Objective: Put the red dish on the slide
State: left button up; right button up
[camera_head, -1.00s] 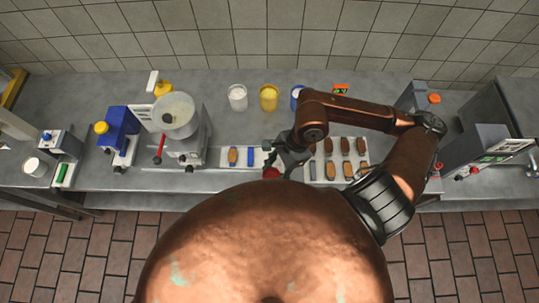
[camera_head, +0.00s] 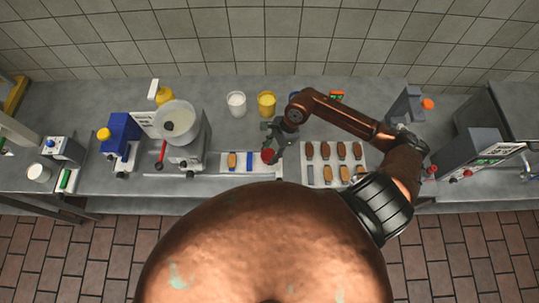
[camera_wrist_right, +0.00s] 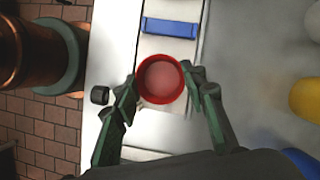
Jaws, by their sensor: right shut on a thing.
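The red dish (camera_head: 268,156) is round and held between the fingers of my right gripper (camera_head: 274,144). In the right wrist view the dish (camera_wrist_right: 160,80) shows from above, with a finger against each side. The slide, which I take to be the pale strip (camera_head: 241,161), carries a brown biscuit (camera_head: 232,160) and a blue block (camera_head: 250,160). The dish is over the strip's right end, beside the blue block. I cannot tell whether it touches the strip. My left gripper is not in view.
A tray (camera_head: 334,165) with several brown biscuits lies to the right. White (camera_head: 236,103) and yellow (camera_head: 266,103) containers stand behind. A machine with a round bowl (camera_head: 178,121) stands to the left.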

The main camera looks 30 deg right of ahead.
aim_at(269, 157)
notch_tip(269, 157, down, 3)
jog(key=shift+w+f+p, duration=0.1)
jog(key=shift+w+p, duration=0.05)
jog(key=shift+p, duration=0.45)
jog(key=shift+f, duration=0.15)
jog(key=o, duration=0.9)
jog(key=b+v, duration=0.2)
jog(key=v, duration=1)
